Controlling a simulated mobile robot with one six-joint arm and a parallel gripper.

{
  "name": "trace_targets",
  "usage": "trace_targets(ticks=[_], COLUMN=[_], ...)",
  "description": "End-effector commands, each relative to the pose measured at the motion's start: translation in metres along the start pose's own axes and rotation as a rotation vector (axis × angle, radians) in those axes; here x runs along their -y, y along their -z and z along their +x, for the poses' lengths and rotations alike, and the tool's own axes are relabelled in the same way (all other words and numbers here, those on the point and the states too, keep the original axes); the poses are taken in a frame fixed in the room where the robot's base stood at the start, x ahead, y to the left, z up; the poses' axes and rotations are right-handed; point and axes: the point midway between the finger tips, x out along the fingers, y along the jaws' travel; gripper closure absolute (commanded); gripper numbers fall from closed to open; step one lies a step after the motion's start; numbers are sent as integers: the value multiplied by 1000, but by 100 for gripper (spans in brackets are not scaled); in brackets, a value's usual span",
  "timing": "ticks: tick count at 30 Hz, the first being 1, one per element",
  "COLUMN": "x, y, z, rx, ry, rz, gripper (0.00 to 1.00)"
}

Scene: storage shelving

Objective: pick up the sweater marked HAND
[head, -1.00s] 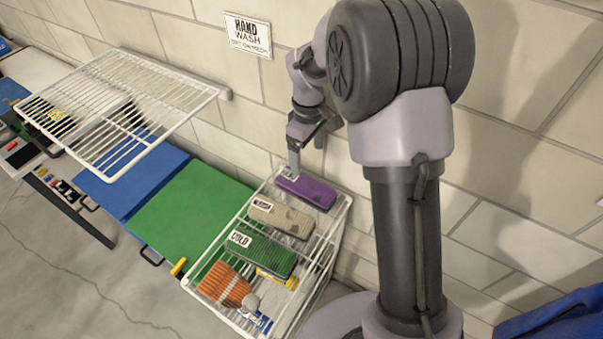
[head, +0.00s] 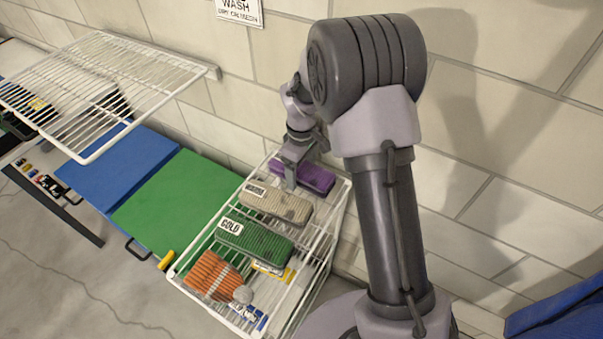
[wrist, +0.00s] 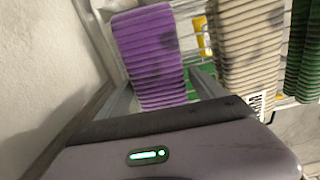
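A folded purple sweater (head: 312,177) lies at the wall end of a white wire shelf. A white label showed on its near end earlier; my gripper (head: 291,172) now covers that end. In the wrist view the ribbed purple sweater (wrist: 152,55) lies between the two fingers of my gripper (wrist: 163,85). They look open, with a gap on the right side. A beige sweater (head: 280,205) with a label too small to read lies beside it. A green sweater (head: 258,243) is labelled COLD. I cannot read HAND on any sweater.
An orange knit hat (head: 210,273) lies at the shelf's near end. The wire shelf (head: 175,272) stands by a block wall. An empty-looking wire rack (head: 130,62) is at upper left. A HAND WASH wall sign (head: 240,10) is partly cut off.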

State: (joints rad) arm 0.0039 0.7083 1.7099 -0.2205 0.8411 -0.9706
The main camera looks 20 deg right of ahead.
Motion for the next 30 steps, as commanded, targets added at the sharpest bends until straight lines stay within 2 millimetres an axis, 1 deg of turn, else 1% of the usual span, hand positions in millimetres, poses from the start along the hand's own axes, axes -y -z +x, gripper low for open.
trace_targets(ticks=[1,2,3,5,6,10,15,17,20,21,25,27,30], x=[0,0,0,0,0,0,0,0,0,0,0,0,0], y=[0,0,0,0,0,0,0,0,0,1,0,0,0], z=[0,0,0,0,0,0,0,-4,-24,-37,-73,-87,-99], rx=[0,0,0,0,0,0,0,0,-1,-2,-2,-1,-1], ry=[0,0,0,0,0,0,0,0,-1,-2,-2,-1,0], rz=[0,0,0,0,0,0,0,0,0,0,1,0,0], gripper=[34,40,48,60,68,93,94,94,94,94,94,94,94])
